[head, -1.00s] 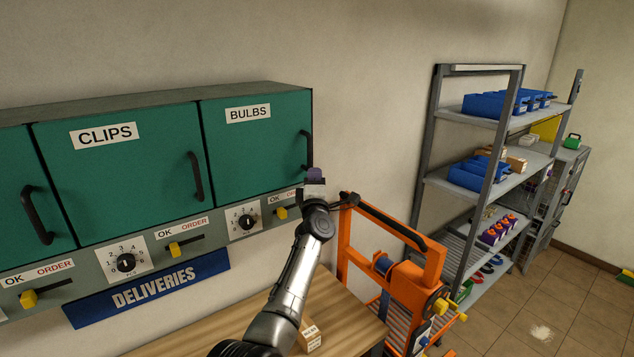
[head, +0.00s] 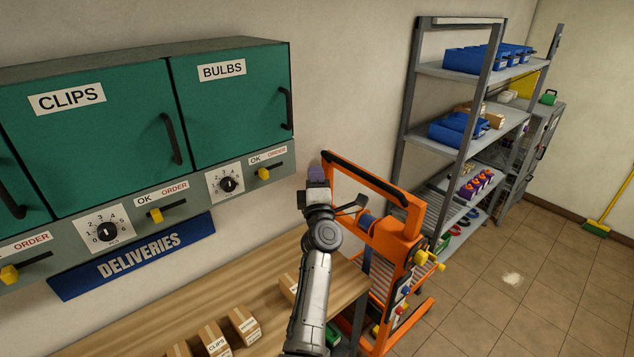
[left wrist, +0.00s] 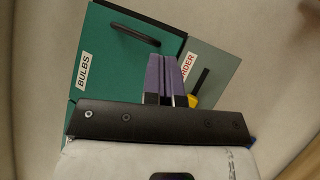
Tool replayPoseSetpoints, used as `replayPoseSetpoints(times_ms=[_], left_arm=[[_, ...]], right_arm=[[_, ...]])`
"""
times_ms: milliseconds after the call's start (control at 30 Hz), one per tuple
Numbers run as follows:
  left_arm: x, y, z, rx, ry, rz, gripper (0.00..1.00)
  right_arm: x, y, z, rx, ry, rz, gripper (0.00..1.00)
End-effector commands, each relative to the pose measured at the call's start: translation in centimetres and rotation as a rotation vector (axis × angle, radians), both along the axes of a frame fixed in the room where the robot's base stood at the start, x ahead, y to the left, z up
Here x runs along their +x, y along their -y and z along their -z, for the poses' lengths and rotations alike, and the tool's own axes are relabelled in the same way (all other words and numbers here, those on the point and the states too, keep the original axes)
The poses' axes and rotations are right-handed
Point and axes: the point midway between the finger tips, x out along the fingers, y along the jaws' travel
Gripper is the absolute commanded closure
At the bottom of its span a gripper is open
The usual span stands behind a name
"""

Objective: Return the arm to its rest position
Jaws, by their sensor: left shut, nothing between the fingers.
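My left arm reaches up from the bottom of the head view. Its gripper (head: 315,172) is by the wall, right of the bulbs cabinet and its yellow slider, in front of the orange cart's left post. In the left wrist view the purple-padded fingers (left wrist: 165,78) are together and empty. Beyond them show the green bulbs door (left wrist: 118,55) with its dark handle and the grey panel with a yellow slider (left wrist: 192,101). I cannot tell whether the gripper touches anything. My right gripper is in neither view.
The orange cart (head: 392,245) stands close right of my arm. The wooden bench (head: 262,290) below holds several small cartons (head: 243,322). Green cabinets (head: 90,120) hang on the wall at left. A grey shelf rack (head: 440,140) stands behind.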

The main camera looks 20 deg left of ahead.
Motion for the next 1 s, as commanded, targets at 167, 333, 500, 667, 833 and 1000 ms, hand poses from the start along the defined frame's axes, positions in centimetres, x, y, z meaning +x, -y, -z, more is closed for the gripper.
replayPoseSetpoints(times_ms=[167, 333, 500, 667, 833, 1000], left_arm=[[-0.6, 0.6, 0.4, -0.001, -0.001, -0.001, 1.0], [-0.2, 1.4, 0.7, 0.049, -0.042, 0.027, 1.0], [1.3, 5.0, 2.2, 0.212, -0.193, 0.219, 1.0], [0.2, 7.2, 0.5, 0.467, -0.31, 0.387, 1.0], [-3.6, 7.7, -3.4, 0.764, -0.403, 0.469, 1.0], [-9.5, 5.8, -4.3, 1.033, -0.562, 0.465, 1.0]], right_arm=[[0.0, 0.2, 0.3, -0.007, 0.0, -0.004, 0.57], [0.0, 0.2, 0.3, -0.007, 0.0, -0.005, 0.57], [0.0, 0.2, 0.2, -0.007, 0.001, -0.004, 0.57], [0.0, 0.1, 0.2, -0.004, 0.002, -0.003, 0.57], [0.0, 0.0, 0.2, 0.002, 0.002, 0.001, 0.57], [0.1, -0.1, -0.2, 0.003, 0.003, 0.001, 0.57]])
